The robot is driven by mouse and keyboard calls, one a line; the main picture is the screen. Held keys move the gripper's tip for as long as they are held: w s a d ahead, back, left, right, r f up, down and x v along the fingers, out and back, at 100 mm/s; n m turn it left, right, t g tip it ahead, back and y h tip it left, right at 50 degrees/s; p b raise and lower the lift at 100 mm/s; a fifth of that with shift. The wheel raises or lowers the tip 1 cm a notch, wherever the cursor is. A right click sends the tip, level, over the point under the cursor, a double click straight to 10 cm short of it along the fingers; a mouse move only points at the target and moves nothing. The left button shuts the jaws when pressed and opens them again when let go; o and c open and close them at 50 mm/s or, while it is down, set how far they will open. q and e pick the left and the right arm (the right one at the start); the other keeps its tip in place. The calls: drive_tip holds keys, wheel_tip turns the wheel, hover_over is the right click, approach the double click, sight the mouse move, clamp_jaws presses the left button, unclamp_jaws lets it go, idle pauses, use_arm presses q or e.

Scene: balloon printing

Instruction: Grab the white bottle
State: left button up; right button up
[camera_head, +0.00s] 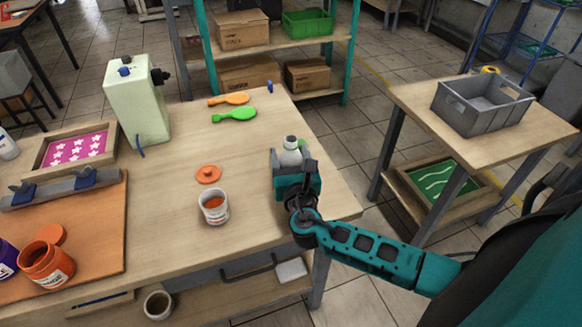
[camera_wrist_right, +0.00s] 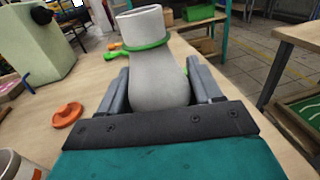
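The white bottle (camera_head: 291,153) is near the right edge of the wooden table, between the two fingers of my right gripper (camera_head: 294,172). My left gripper is not in view.
A jar with orange contents (camera_head: 214,207) and an orange lid (camera_head: 208,174) are left of the gripper. Green (camera_head: 234,114) and orange (camera_head: 229,99) balloon-shaped pieces lie behind. A pale green machine (camera_head: 138,105) stands at back left. A grey crate (camera_head: 484,105) sits on another table (camera_head: 415,99).

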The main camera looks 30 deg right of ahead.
drive_tip(key=c, duration=0.7)
drive_tip(key=shift+r, duration=0.1)
